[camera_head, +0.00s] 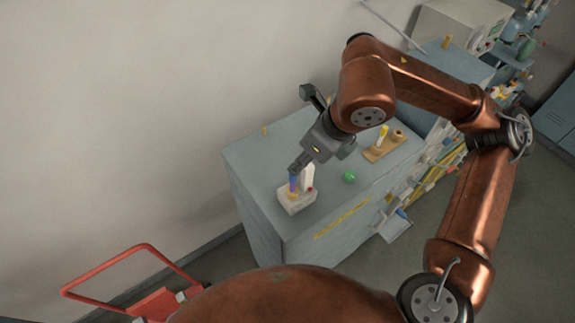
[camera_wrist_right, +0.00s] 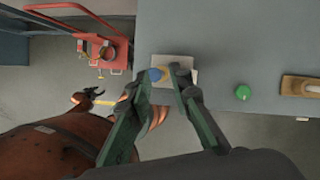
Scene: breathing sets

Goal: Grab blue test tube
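The blue test tube (camera_head: 293,184) stands upright in a pale block-like rack (camera_head: 298,204) near the grey cabinet's left corner. My right gripper (camera_head: 298,165) is just above its top, pointing down. In the wrist view the blue top (camera_wrist_right: 155,74) lies between my right fingertips (camera_wrist_right: 162,78), close to the left one. The fingertips stay apart, so the gripper looks open; contact with the tube cannot be made out. My left gripper (camera_wrist_right: 88,96) shows small in the wrist view, its claws spread.
A white bottle (camera_head: 308,177) stands right beside the tube. A green round object (camera_head: 348,176) and a wooden holder (camera_head: 385,147) with a yellow tube (camera_head: 383,132) are further right on the cabinet top (camera_head: 250,153). A red cart (camera_head: 120,270) stands at lower left.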

